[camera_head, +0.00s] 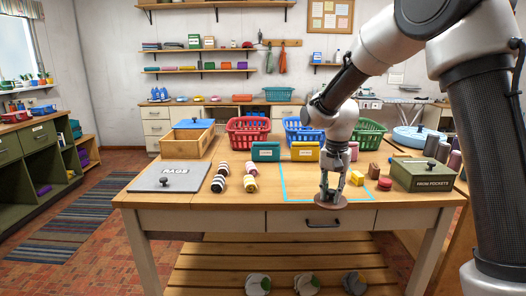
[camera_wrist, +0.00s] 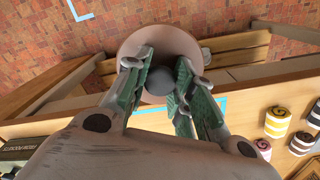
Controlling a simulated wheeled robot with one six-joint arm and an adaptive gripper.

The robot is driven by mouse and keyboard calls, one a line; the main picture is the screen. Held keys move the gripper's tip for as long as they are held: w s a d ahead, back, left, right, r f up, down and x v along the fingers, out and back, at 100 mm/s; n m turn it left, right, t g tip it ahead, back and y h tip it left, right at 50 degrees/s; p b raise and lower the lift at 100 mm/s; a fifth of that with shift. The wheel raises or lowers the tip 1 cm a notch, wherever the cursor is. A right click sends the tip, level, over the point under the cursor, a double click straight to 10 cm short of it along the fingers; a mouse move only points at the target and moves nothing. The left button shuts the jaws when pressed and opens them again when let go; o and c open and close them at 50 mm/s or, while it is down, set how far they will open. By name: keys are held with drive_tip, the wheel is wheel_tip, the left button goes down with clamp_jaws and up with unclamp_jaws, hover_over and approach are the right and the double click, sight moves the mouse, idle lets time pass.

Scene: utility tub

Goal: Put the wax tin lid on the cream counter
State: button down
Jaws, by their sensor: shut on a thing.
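The wax tin lid is a round pinkish-brown disc (camera_head: 331,203) with a grey knob (camera_wrist: 158,80). My gripper (camera_head: 331,191) is shut on the knob, and the lid hangs level below the fingers at the front edge of the wooden table. In the wrist view the lid (camera_wrist: 150,38) shows beyond the green-padded fingers (camera_wrist: 160,88), with floor and slats behind it. A counter with cream drawers (camera_head: 157,128) stands against the back wall. The work table also has a pale cream frame (camera_head: 229,222), so I cannot tell which is the cream counter.
A blue taped outline (camera_head: 284,180) marks the table behind the lid. A grey RAGS board (camera_head: 170,177), striped rolls (camera_head: 220,176), a yellow block (camera_head: 385,184) and a green box (camera_head: 423,175) lie around it. Baskets (camera_head: 248,131) line the table's back.

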drive_tip(key=s+d+f+n, duration=0.1)
drive_tip(key=d+f+n, duration=0.4)
drive_tip(key=f, duration=0.9)
drive_tip(key=d, duration=0.3)
drive_tip(key=shift+s+d+f+n, duration=0.2)
drive_tip(key=shift+d+n, duration=0.1)
drive_tip(key=shift+d, duration=0.05)
drive_tip(key=shift+d, duration=0.15)
